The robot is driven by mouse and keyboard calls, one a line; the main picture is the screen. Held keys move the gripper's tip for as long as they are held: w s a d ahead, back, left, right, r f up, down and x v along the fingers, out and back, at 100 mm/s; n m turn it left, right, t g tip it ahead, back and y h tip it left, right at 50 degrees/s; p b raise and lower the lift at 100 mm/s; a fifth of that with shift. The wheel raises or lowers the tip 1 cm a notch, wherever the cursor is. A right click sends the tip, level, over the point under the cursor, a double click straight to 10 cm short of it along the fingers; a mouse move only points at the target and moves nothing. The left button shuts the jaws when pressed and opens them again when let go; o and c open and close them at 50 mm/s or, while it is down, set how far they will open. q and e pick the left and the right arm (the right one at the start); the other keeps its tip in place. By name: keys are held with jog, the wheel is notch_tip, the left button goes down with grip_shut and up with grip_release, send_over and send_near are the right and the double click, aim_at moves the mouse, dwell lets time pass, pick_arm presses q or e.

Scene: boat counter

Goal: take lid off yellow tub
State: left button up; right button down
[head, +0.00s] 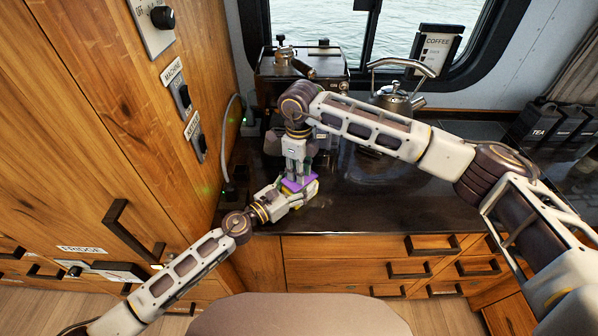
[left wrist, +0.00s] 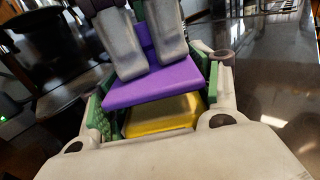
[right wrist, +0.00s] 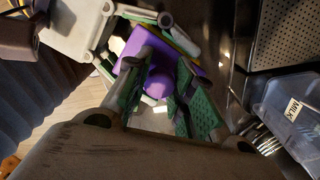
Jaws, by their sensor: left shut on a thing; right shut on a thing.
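The yellow tub (head: 309,193) is at the counter's front left, mostly hidden by my grippers. In the left wrist view the tub (left wrist: 160,116) sits between the green pads of my left gripper (head: 293,196), which is shut on it. The purple lid (head: 296,185) is over the tub and looks tilted in the left wrist view (left wrist: 155,84). My right gripper (head: 299,174) comes down from above, its fingers shut on the lid. In the right wrist view the lid (right wrist: 143,50) shows between and beyond the fingers. I cannot tell whether lid and tub still touch.
A coffee machine (head: 300,65) and a kettle (head: 392,99) stand at the back of the counter. Black canisters (head: 555,121) are at the right. A wooden cabinet wall (head: 90,110) closes the left side. The counter right of the tub (head: 400,195) is clear.

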pick_arm(q)
jog(key=shift+c, duration=0.2)
pick_arm(e)
jog(key=shift+r, duration=0.3)
jog(key=shift+r, duration=1.9)
pick_arm(q)
jog(key=o, duration=1.6)
jog(key=shift+c, duration=0.2)
jog(key=shift+s+a, duration=0.1)
jog(key=shift+s, duration=0.05)
jog(key=shift+v, duration=5.8)
